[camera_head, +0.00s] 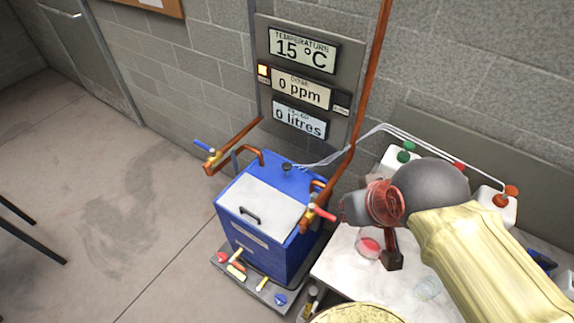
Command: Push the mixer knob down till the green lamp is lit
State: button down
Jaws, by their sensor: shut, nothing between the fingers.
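A small black knob (287,167) stands on the back of the blue tank (262,246); I cannot tell for sure that it is the mixer knob. On the wall panel, the lamp at the left (263,70) glows amber, and a small dark fixture (341,103) at the right is unlit. No green light shows. My gripper (348,209) is shut and empty, right of the tank and beside the red lever (321,212). I cannot tell if it touches the lever. My arm hides part of the bench.
The panel (355,63) reads 15 °C, 0 ppm and 0 litres. Copper pipes (340,172) flank the tank, with a blue lever (204,146) at left. Small controls (236,270) sit at its foot.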

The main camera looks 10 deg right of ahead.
aim_at(286, 166)
jog(key=k+j+u, duration=0.15)
jog(key=j, duration=0.2)
jog(key=i+j+u, duration=0.2)
jog(key=j, duration=0.35)
jog(key=i+j+u, duration=0.25)
jog(key=i+j, duration=0.2)
